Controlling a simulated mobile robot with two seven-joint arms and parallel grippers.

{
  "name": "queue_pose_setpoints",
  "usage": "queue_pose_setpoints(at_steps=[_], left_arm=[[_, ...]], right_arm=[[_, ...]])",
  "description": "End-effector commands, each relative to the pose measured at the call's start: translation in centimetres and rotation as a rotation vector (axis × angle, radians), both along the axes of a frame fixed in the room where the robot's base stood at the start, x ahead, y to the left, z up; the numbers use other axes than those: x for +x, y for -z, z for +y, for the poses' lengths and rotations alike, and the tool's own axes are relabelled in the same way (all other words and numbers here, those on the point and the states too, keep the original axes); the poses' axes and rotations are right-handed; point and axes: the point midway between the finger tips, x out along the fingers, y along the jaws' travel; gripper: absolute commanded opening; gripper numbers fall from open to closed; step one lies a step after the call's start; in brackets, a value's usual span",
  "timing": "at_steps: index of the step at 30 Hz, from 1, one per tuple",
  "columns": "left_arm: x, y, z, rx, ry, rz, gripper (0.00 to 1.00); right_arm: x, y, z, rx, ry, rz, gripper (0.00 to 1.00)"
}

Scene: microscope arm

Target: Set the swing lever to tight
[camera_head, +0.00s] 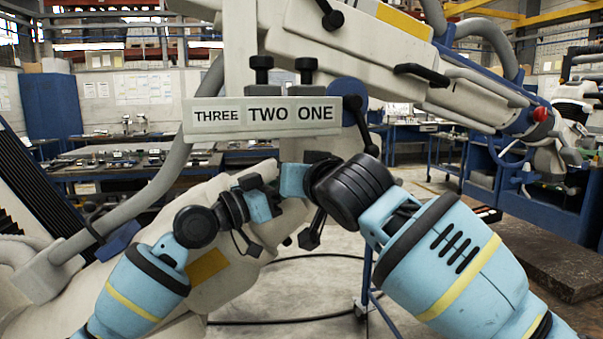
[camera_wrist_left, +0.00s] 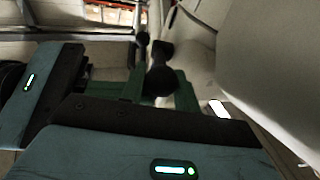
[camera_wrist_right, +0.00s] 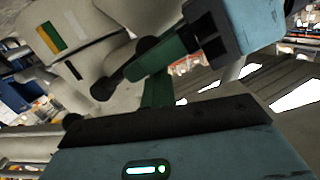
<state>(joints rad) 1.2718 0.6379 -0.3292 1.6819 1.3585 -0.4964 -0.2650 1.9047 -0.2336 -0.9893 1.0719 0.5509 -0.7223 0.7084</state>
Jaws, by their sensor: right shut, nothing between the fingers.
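In the head view a black lever with a ball end (camera_head: 364,125) hangs from a blue disc at the right of the "THREE TWO ONE" sign. Another black lever (camera_head: 313,232) points down beneath my right gripper. No lever carries a readable tight mark. My left gripper (camera_head: 277,193) is near the pale arm, left of my right gripper (camera_head: 305,178). In the left wrist view its green fingers (camera_wrist_left: 160,92) stand apart, with a black knob (camera_wrist_left: 161,78) showing between them. In the right wrist view the green fingers (camera_wrist_right: 150,78) are shut and empty, near a black handle (camera_wrist_right: 106,86).
The white sign (camera_head: 263,116) stands above both grippers, with two black knobs (camera_head: 284,68) on top. The large pale microscope arm (camera_head: 385,45) runs along the upper right. A grey hose (camera_head: 165,180) runs at left. Open floor (camera_head: 330,280) lies below.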

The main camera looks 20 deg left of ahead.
Motion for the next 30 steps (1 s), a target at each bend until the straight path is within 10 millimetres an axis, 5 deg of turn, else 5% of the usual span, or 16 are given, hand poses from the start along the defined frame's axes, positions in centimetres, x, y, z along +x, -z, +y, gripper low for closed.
queue_pose_setpoints(at_steps=[9,22,26,30], left_arm=[[-3.5,0.9,2.5,0.001,0.002,-0.005,0.37],[-4.2,2.1,2.9,0.006,0.001,0.011,0.37],[-3.9,5.2,2.4,0.012,-0.008,0.051,0.37],[-3.9,11.6,1.5,0.027,-0.032,0.128,0.37]], right_arm=[[1.2,0.7,-1.1,-0.012,0.029,0.011,0.00],[0.8,0.2,-0.8,-0.005,0.019,0.002,0.00],[0.8,0.2,-0.7,-0.004,0.018,0.002,0.00],[0.7,0.2,-0.7,-0.004,0.019,0.002,0.00]])
